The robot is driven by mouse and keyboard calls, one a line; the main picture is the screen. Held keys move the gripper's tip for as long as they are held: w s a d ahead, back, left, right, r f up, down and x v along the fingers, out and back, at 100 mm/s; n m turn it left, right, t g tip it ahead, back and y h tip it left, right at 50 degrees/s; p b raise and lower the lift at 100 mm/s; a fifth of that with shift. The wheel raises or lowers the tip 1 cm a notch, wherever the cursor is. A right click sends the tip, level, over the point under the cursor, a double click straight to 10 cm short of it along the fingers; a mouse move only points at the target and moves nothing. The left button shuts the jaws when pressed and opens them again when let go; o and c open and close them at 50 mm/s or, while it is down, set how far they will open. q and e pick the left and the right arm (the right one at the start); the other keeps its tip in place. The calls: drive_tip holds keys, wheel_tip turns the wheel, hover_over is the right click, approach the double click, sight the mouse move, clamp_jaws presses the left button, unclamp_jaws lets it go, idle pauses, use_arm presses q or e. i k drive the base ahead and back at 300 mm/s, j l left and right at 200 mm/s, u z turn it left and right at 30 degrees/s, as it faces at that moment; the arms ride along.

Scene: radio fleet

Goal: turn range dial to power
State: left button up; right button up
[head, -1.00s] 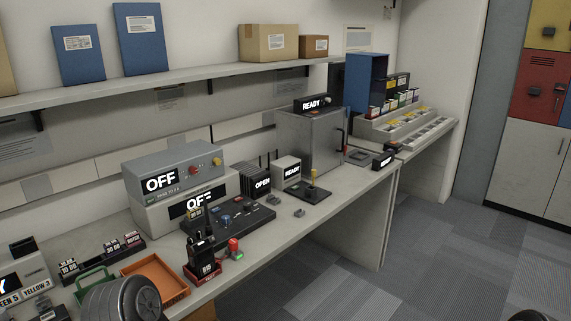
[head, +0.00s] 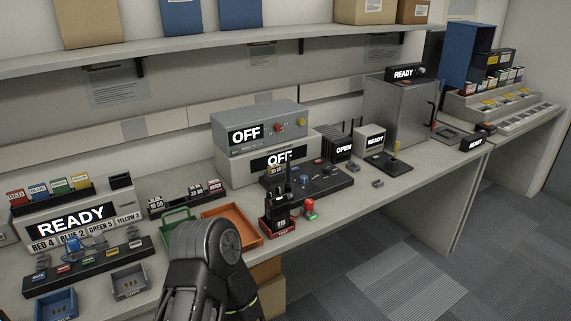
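A black control panel (head: 328,183) lies flat on the bench in front of two stacked grey boxes. It carries small knobs, including a blue one, and a small display block at its left end. The lettering on its knobs is too small to read, so I cannot tell which is the range dial or where it points. The upper box (head: 262,118) reads OFF and has red and yellow knobs on its front. The lower box (head: 232,170) also reads OFF. A dark link of my own arm rises at the bottom centre. Neither gripper shows.
A black radio (head: 281,212) stands in a red-fronted holder before the panel, beside a red-topped button (head: 309,206). A READY station (head: 70,217) fills the far left. Floor is open at right.

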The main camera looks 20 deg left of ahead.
sight(326, 169)
drive_tip(key=i+l, duration=1)
drive_tip(key=l, duration=0.2)
